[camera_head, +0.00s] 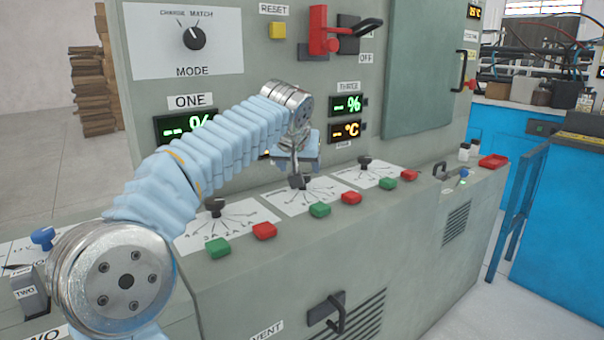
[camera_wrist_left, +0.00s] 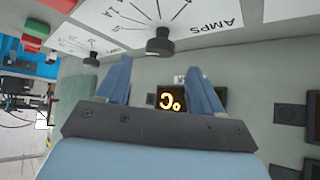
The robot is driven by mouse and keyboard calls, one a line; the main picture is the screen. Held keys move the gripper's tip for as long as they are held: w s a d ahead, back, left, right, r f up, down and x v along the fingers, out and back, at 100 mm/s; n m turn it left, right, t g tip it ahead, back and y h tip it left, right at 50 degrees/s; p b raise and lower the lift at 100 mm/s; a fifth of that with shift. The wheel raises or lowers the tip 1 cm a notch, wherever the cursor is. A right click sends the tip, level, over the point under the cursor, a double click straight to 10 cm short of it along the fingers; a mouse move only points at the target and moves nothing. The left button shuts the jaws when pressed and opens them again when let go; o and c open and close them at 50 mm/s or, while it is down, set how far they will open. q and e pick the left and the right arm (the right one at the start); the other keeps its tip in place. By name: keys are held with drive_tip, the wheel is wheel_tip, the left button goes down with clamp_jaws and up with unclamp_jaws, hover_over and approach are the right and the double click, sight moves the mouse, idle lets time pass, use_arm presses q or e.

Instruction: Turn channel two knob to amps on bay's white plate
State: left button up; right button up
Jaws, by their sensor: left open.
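My left gripper (camera_head: 296,164) is over the middle white plate (camera_head: 330,199) on the sloped grey console. It shows open in the left wrist view (camera_wrist_left: 160,72), its two blue fingers apart and empty. A dark round knob (camera_wrist_left: 160,46) lies just beyond the fingertips, between their lines, and does not look gripped. It stands on a white plate (camera_wrist_left: 195,12) with fanned black lines and the word AMPS. In the head view this knob (camera_head: 299,182) is partly hidden by my gripper. Its exact pointing direction is unclear. My right gripper is out of view.
Knobs stand on plates to the left (camera_head: 215,207) and right (camera_head: 365,162). Green (camera_head: 320,210) and red (camera_head: 351,198) buttons line the console edge below. The upright panel behind carries displays (camera_head: 345,131) and a red lever (camera_head: 320,32). A black handle (camera_head: 330,312) sticks out lower down.

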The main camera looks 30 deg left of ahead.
use_arm(q)
drive_tip(key=x, duration=0.5)
drive_tip(key=shift+w+f, duration=0.2)
drive_tip(key=shift+f, duration=0.05)
drive_tip(key=c, duration=1)
drive_tip(key=shift+a, duration=0.1)
